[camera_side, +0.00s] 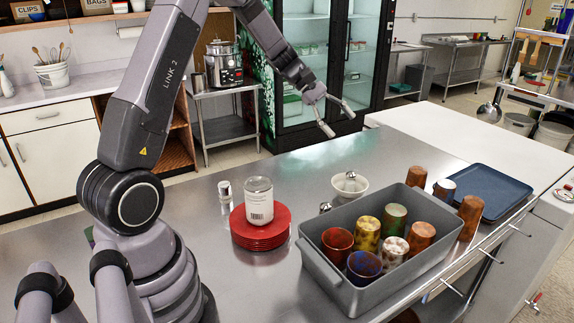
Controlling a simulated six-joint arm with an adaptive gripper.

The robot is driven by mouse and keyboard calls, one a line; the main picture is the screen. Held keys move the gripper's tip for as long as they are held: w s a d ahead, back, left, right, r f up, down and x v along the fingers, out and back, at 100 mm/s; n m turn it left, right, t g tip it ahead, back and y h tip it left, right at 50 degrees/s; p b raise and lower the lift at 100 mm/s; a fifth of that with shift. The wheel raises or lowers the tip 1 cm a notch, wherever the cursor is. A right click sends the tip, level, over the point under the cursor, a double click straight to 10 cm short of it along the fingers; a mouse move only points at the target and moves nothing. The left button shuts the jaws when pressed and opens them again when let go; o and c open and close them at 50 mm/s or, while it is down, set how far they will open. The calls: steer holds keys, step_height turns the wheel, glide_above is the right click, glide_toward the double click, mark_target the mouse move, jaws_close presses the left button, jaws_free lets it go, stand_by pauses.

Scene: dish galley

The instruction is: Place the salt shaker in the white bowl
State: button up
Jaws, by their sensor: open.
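The white bowl (361,188) stands on the steel counter behind the grey bin. A small shaker with a shiny metal top (350,177) shows inside the bowl; its lower part is hidden by the rim. A second metal-topped item (325,207) stands in front of the bowl, mostly hidden by the bin. A clear shaker with a silver cap (224,189) stands upright left of the red plates. I cannot tell which of these holds salt. My gripper (338,123) is open and empty, raised above and behind the bowl, apart from everything.
A grey bin (325,272) holds several coloured cups. A labelled jar (259,203) stands on stacked red plates (262,240). Brown cups (470,217) and a dark blue tray (487,190) are at the right. The counter behind the bowl is clear.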

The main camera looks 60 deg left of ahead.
steer(key=s+d+r+m+g+y, duration=0.1)
steer(key=s+d+r+m+y, duration=0.1)
steer(key=s+d+r+m, duration=0.35)
steer(key=s+d+r+m+g+y, duration=0.1)
steer(key=s+d+r+m, duration=0.15)
steer(key=s, duration=0.55)
steer(key=s+a+r+m+t+y, duration=0.1)
steer(key=s+m+y, duration=0.4)
steer(key=s, duration=1.2)
steer(key=r+m+t, duration=0.1)
steer(key=m, duration=0.2)
steer(key=shift+a+m+t, duration=0.15)
steer(key=shift+m+t, duration=0.15)
steer(key=shift+m, duration=0.1)
